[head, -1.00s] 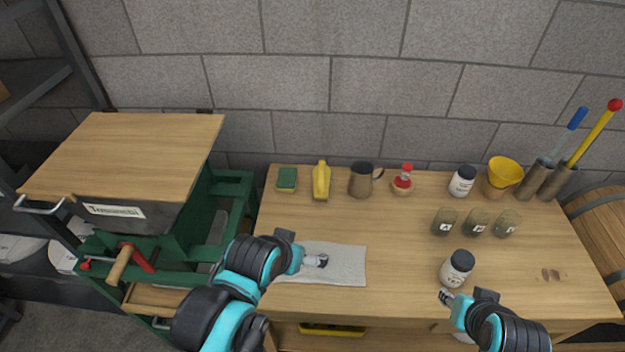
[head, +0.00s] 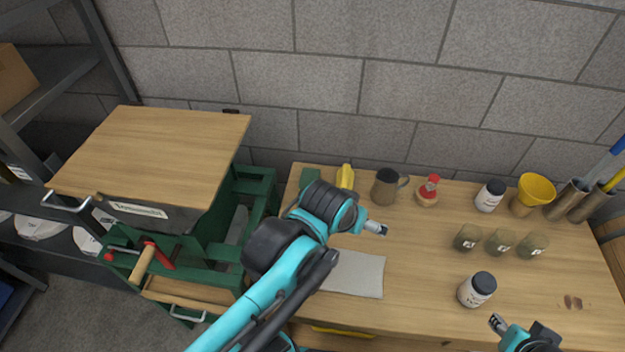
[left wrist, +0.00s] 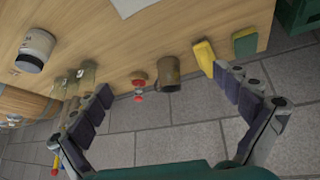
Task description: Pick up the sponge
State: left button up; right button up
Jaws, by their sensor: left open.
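The sponge (head: 309,178), green with some yellow, lies at the back left of the workbench (head: 420,255). My left arm partly covers it in the head view. In the left wrist view the sponge (left wrist: 245,43) shows at the right, beyond the right-hand finger. My left gripper (head: 377,229) is open and empty above the bench, right of the sponge and nearer the front; its spread fingers also show in the left wrist view (left wrist: 164,83). My right gripper (head: 498,323) is low over the bench's front right; its jaw state is too small to tell.
A white cloth (head: 358,274) lies in front. Several jars and a yellow funnel (head: 536,188) stand right. A stone wall closes the back.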

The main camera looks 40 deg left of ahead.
pick_arm(q)
jog(key=w+a+r+n+g, duration=0.1)
jog(key=w+a+n+g, duration=0.1)
jog(key=w+a+n, duration=0.45)
jog(key=n+g+p, duration=0.2)
jog(key=n+g, duration=0.2)
jog(key=n, duration=1.1)
send_near(308, 177)
jog(key=shift+w+d+f, duration=0.15)
jog(key=shift+d+f, duration=0.15)
jog(key=shift+f, duration=0.1)
notch_tip(308, 177, down, 3)
jog(key=shift+a+r+b, duration=0.15)
jog(key=shift+b, duration=0.2)
jog(key=f, duration=0.2)
jog(key=f+b, duration=0.2)
jog(key=f, duration=0.1)
jog(key=shift+a+f, duration=0.25)
jog(key=shift+f, duration=0.05)
jog(key=shift+r, duration=0.1)
jog(key=c, duration=0.7)
